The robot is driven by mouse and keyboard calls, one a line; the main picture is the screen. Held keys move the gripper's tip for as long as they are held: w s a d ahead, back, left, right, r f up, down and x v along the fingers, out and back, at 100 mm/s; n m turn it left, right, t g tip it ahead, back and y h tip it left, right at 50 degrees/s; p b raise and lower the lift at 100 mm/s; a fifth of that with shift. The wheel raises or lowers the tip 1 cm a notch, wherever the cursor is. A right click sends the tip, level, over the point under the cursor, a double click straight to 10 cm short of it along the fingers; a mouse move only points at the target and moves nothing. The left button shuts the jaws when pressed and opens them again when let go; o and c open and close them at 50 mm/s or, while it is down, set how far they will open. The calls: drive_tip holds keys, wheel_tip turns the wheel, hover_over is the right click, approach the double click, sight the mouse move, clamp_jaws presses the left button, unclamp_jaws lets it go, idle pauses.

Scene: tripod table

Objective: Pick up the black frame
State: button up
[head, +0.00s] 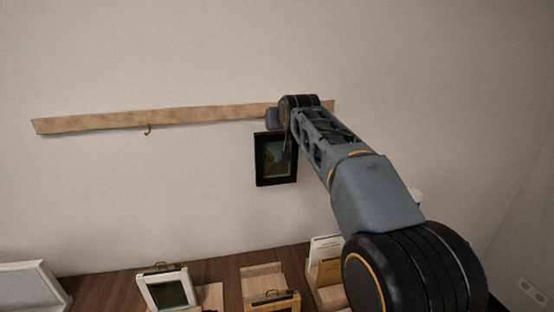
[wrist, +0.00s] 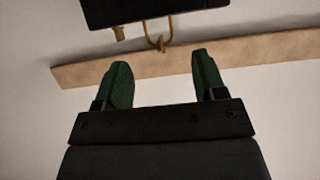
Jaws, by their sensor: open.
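The black frame (head: 268,160) with a dark landscape picture hangs on the wall under the right part of the wooden rail in the head view. My arm's end covers its upper right part. In the wrist view, part of the black frame (wrist: 195,6) shows at the top edge, with a thin gold hanger or hook (wrist: 158,42) between it and the rail. My gripper (wrist: 161,66) has two green fingers spread apart with nothing between them. The fingertips point toward the frame and its hanger, with a gap in the picture. In the head view the fingers are mostly hidden.
The wooden rail (head: 150,121) runs along the wall, with an empty gold hook (head: 148,130) at its left part. Below, a brown table (head: 110,292) bears a white frame (head: 168,288), a gold frame (head: 272,302) and a wooden holder with papers (head: 325,262).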

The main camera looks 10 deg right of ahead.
sight(268, 145)
drive_tip(key=shift+p+x, duration=1)
drive_tip(key=shift+x, duration=1.55)
drive_tip(key=shift+c, duration=0.4)
clamp_jaws()
